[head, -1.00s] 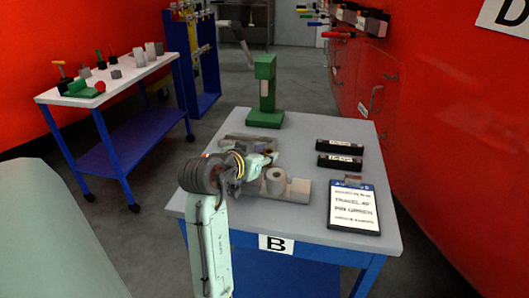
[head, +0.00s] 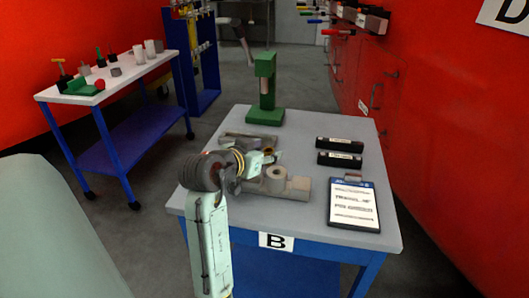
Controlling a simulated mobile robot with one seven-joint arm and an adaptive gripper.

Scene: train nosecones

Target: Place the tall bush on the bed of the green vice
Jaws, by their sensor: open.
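A grey cylinder with a hole in its top (head: 276,178) stands upright on a pale grey block (head: 298,188) on the near table; I cannot tell for sure whether it is the tall bush. My gripper (head: 271,157) is open, just behind and above this cylinder. Its fingers are small and partly hidden by my wrist. A small brownish piece shows beside the fingers; whether they touch it is unclear. A low green fixture (head: 84,89), perhaps the green vice, sits on the white-topped cart at the left, far from my gripper.
A green press (head: 265,92) stands at the back of the grey table (head: 300,135). Two black boxes (head: 340,150) and a clipboard (head: 354,205) lie at the right. The cart (head: 125,75) also holds white cylinders and small tools. Open floor separates cart and table.

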